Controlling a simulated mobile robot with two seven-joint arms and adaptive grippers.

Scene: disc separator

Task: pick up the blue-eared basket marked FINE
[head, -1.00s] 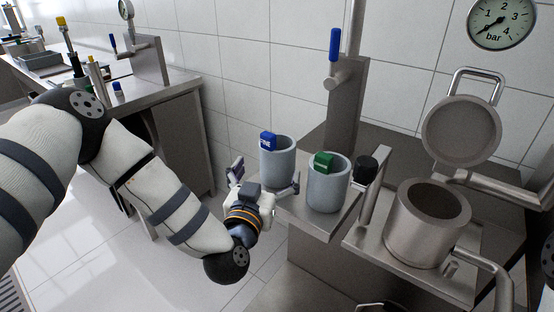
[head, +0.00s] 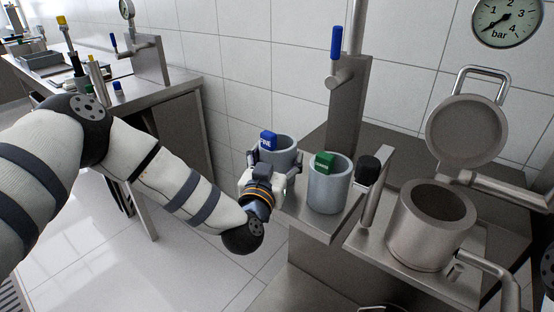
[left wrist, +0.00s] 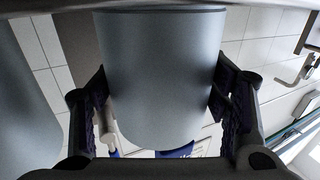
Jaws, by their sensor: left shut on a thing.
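The blue-eared basket (head: 284,147) is a grey cup with a blue tab lettered FINE, upright at the left end of the steel ledge (head: 303,217). My left gripper (head: 276,161) is shut on it, one finger on each side; the hand hides its lower part. In the left wrist view the basket's grey wall (left wrist: 160,70) fills the middle, between both dark fingers of the left gripper (left wrist: 160,100). I cannot tell whether its base touches the ledge. My right gripper is not in view.
A similar green-eared basket (head: 328,190) stands close on the right. Right of it are a black-knobbed lever (head: 369,168) and an open steel pot (head: 430,230) with a raised lid (head: 466,131). A post with a blue handle (head: 335,43) rises behind. Open floor lies left of the ledge.

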